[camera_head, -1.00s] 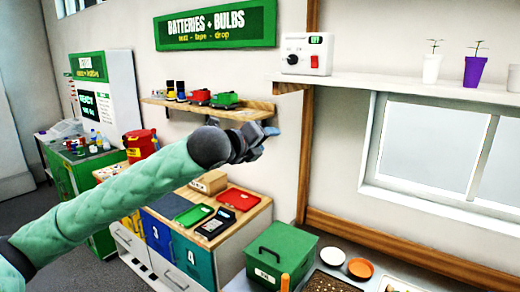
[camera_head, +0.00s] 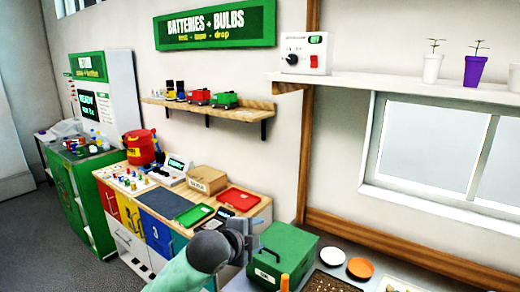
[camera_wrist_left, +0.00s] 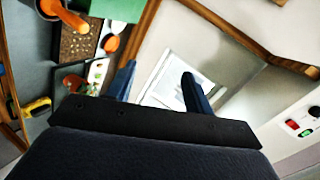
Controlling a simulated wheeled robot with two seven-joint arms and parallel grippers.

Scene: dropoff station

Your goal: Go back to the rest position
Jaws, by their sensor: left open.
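My left gripper (camera_head: 250,240) is at the lower middle of the head view, in front of the sorting counter's right end and just left of the green lidded box (camera_head: 285,252). In the left wrist view its two blue fingers (camera_wrist_left: 160,88) stand apart with nothing between them. The window and wall show beyond the fingers. My right gripper does not show in either view.
A wooden counter with coloured numbered bins (camera_head: 130,212) holds a red tray (camera_head: 239,199), a cardboard box (camera_head: 207,180) and a red container (camera_head: 140,147). A shelf (camera_head: 215,110) with small toy-like items hangs above. A white bowl (camera_head: 333,256) and an orange bowl (camera_head: 360,268) sit right of the green box.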

